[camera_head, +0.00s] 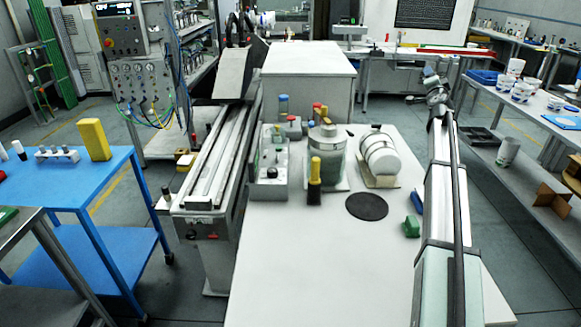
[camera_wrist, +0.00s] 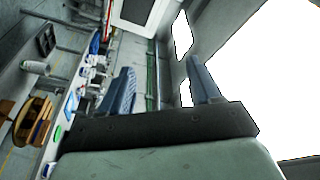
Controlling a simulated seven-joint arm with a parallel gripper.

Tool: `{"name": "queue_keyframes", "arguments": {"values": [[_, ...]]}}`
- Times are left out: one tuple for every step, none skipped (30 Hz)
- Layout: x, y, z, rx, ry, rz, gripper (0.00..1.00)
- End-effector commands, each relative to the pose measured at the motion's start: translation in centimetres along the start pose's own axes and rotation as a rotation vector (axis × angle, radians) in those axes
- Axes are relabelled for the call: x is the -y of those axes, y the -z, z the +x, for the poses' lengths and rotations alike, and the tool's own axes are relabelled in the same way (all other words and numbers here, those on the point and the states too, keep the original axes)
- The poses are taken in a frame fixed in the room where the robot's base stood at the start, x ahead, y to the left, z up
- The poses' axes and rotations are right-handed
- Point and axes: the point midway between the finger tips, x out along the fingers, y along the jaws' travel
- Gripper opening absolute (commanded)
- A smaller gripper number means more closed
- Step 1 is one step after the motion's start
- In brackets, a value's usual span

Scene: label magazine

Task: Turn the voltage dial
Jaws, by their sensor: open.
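My gripper (camera_wrist: 160,66) shows in the wrist view with its two blue-grey fingers apart and nothing between them. In the head view a long pale arm reaches away along the table's right side; I cannot make out the fingers there. A small grey box (camera_head: 269,178) with knobs on its top and face stands on the white table, left of the middle. It may carry the voltage dial, but its markings are too small to read. My gripper is well apart from this box, which I do not make out in the wrist view.
The white table (camera_head: 310,270) also holds a grey jar (camera_head: 327,158), a yellow-handled brush (camera_head: 315,180), a white roll (camera_head: 380,155), a black disc (camera_head: 367,206) and a green block (camera_head: 411,227). A rail (camera_head: 215,165) runs along its left. The table's front is clear.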

Motion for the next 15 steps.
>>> {"name": "queue_keyframes", "arguments": {"values": [[2.4, -3.4, 0.0, 0.058, 0.025, 0.008, 0.63], [3.7, -5.3, -0.1, 0.092, 0.04, 0.011, 0.63], [5.3, -7.6, -0.2, 0.136, 0.059, 0.016, 0.63], [6.6, -9.4, -0.4, 0.168, 0.075, 0.018, 0.63], [7.9, -11.1, -0.6, 0.201, 0.091, 0.022, 0.63], [9.6, -13.3, -0.9, 0.242, 0.113, 0.025, 0.63], [10.8, -14.9, -1.3, 0.271, 0.13, 0.028, 0.63], [11.9, -16.3, -1.6, 0.299, 0.146, 0.029, 0.63], [13.4, -18.1, -2.0, 0.333, 0.167, 0.032, 0.63], [14.4, -19.3, -2.4, 0.357, 0.182, 0.034, 0.63], [15.3, -20.4, -2.8, 0.378, 0.196, 0.036, 0.63], [16.5, -21.7, -3.2, 0.405, 0.214, 0.036, 0.63], [17.4, -22.8, -3.6, 0.425, 0.228, 0.038, 0.63], [18.1, -23.7, -4.0, 0.444, 0.241, 0.036, 0.63], [19.1, -24.9, -4.5, 0.468, 0.258, 0.035, 0.63]]}}
